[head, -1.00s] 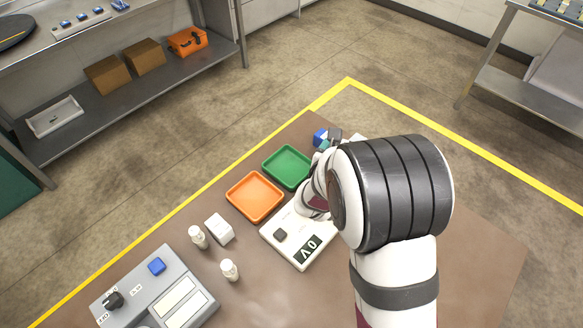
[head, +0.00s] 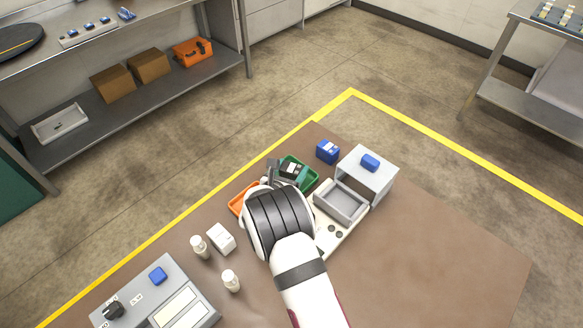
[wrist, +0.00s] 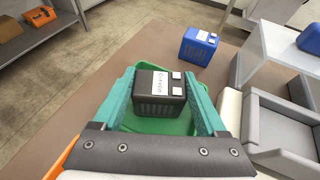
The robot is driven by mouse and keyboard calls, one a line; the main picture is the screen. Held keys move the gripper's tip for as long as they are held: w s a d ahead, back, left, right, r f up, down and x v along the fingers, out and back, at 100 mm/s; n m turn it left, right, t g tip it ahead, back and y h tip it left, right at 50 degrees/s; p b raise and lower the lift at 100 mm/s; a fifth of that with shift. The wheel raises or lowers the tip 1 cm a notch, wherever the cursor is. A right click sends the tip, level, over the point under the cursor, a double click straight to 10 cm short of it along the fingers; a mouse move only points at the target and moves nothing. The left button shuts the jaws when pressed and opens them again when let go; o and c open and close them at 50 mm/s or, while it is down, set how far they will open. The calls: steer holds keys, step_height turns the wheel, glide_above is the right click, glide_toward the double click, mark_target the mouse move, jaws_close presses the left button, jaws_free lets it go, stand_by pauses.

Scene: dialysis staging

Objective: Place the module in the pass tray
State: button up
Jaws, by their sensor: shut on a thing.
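The module is a dark box with a white label and light patches on top (wrist: 158,88); in the head view it shows as a small dark block (head: 292,167). My gripper (wrist: 159,78) is shut on it, one teal finger at each side. In the head view my gripper (head: 289,170) is over the green tray (head: 312,180). The green tray (wrist: 78,122) also lies beneath the module in the wrist view. I cannot tell whether the module touches the tray floor. An orange tray (head: 236,204) is beside it, partly hidden by my arm.
A blue box (head: 327,151) stands just beyond the green tray. A white tester with a grey well (head: 341,201) and a housing with a blue top piece (head: 370,162) stands to the right. Two white bottles (head: 231,281) and a white box (head: 221,238) stand to the left.

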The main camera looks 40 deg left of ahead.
steer(key=o, duration=1.4)
steer(key=shift+f, duration=0.1)
